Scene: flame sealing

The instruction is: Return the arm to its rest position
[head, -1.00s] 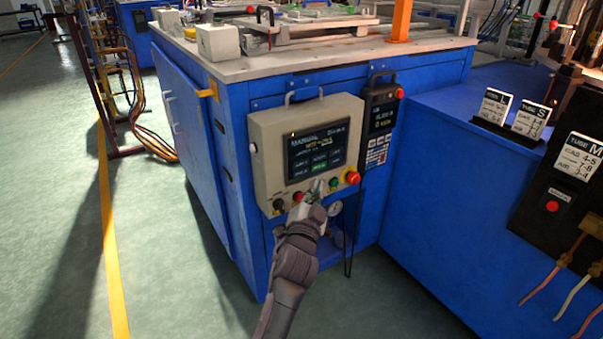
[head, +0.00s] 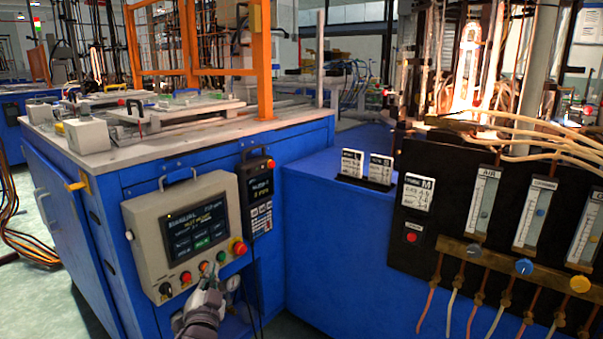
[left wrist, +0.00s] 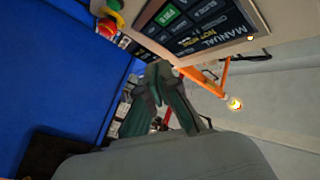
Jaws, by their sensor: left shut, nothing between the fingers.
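My left gripper (head: 209,284) is in front of the lower edge of the beige control panel (head: 188,236), just below its row of buttons. It is shut and holds nothing. In the left wrist view its closed fingers (left wrist: 160,84) point toward the panel (left wrist: 268,17), which shows at the top with its screen and several buttons. I cannot tell from the head view whether the fingertips touch the panel. My right gripper is in neither view.
A red emergency button (head: 238,247) sits at the panel's lower right. A dark keypad unit (head: 259,195) hangs beside it. The blue cabinet (head: 335,225) spreads to the right, with flow meters (head: 483,203) and tubes. A grey worktop (head: 190,139) is above.

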